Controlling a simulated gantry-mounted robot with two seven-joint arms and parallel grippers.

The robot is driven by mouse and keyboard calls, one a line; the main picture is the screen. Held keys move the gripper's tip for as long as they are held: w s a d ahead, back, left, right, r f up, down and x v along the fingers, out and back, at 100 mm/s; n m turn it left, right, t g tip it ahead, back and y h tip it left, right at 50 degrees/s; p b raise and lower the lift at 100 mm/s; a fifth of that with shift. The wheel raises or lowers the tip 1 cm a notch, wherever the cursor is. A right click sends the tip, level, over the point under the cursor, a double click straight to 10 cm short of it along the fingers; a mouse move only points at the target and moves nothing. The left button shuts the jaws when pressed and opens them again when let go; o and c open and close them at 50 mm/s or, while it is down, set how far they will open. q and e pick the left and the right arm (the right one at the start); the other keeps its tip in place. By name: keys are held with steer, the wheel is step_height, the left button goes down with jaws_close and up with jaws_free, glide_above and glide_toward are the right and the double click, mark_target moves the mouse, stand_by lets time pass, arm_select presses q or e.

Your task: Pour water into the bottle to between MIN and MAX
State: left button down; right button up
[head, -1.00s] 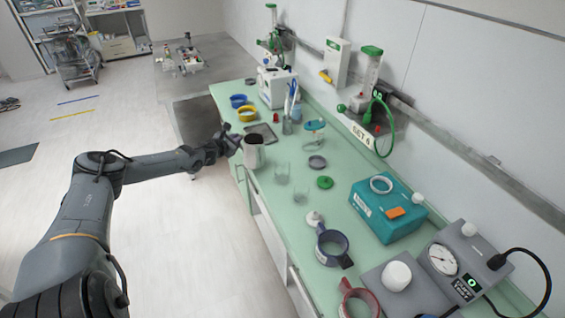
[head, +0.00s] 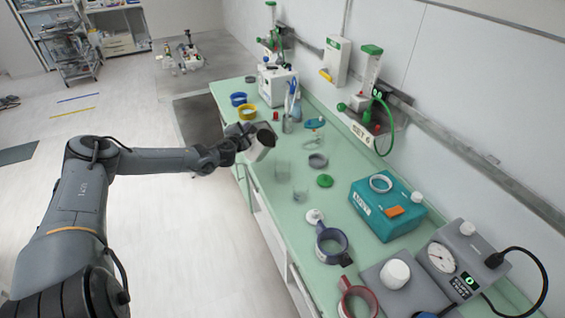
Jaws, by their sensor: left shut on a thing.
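My left gripper (head: 240,137) is shut on a whitish jug (head: 257,149) with a dark inside. The jug is tilted to the right, its mouth toward two clear vessels on the green counter. The nearer-to-jug clear vessel (head: 282,171) stands just right of and below the jug in the picture. The other clear vessel (head: 300,192) stands a little closer to me. I cannot tell which is the bottle, nor see MIN or MAX marks or any water. My right gripper is not in view.
A green lid (head: 325,181) and a grey ring (head: 318,161) lie right of the vessels. A teal box (head: 387,210) stands farther right. Blue and yellow rings (head: 246,112) and a white device (head: 277,86) are at the far end. A blue-grey clamp (head: 331,243) lies nearer.

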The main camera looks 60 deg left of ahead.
arm_select(q)
steer(key=d+r+m+b, duration=0.1)
steer(key=b, duration=0.1)
steer(key=w+d+r+m+y+b, duration=0.1)
steer(key=d+r+m+b, duration=0.1)
steer(key=shift+w+r+t+b, duration=0.1)
steer(key=shift+w+t+b, duration=0.05)
steer(key=shift+t+b, duration=0.25)
steer(key=shift+d+r+b, duration=0.1)
steer(key=shift+r+b, duration=0.25)
steer(key=shift+b, duration=0.25)
steer(key=shift+w+d+r+m+y+b, duration=0.25)
steer(key=shift+d+r+m+y+b, duration=0.45)
steer(key=shift+b, duration=1.05)
steer(key=shift+w+d+r+m+t+b, duration=0.15)
steer(key=shift+m+t+b, duration=0.3)
steer(key=shift+b, duration=0.5)
steer(key=shift+w+d+r+m+b, duration=0.15)
steer(key=shift+r+m+b, duration=0.15)
steer(key=shift+b, duration=0.4)
steer(key=shift+d+m+b, duration=0.25)
steer(key=shift+b, duration=0.3)
steer(key=shift+w+d+r+m+b, duration=0.2)
steer(key=shift+d+m+b, duration=0.1)
steer(key=shift+b, duration=0.45)
steer(key=shift+d+r+b, duration=0.1)
steer(key=shift+d+b, duration=0.05)
steer(key=shift+b, duration=0.3)
